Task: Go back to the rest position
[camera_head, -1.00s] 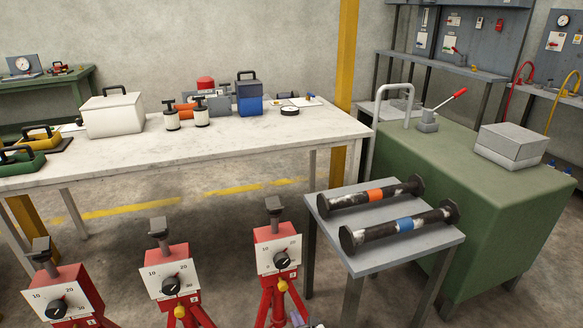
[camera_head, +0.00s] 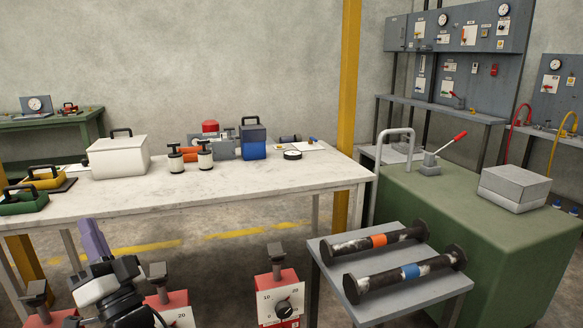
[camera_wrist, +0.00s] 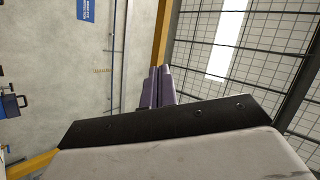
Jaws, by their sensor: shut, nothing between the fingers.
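My gripper (camera_head: 93,238) is at the lower left of the head view, its purple fingers pointing up. It is shut and empty, in front of the white workbench and above the red stands. In the wrist view the closed purple fingers (camera_wrist: 158,88) point towards a wall, with nothing between them. Two dark flanged spools lie side by side on a small grey table (camera_head: 392,301), well to the right of my gripper. One spool has an orange band (camera_head: 379,240), the other a blue band (camera_head: 411,271).
The white workbench (camera_head: 230,192) carries a white box (camera_head: 118,157), a blue box (camera_head: 253,140) and other small things. Red stands with dials (camera_head: 280,298) stand in front, partly behind my arm. A green cabinet (camera_head: 480,210) is at right. A mesh panel (camera_wrist: 240,60) shows in the wrist view.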

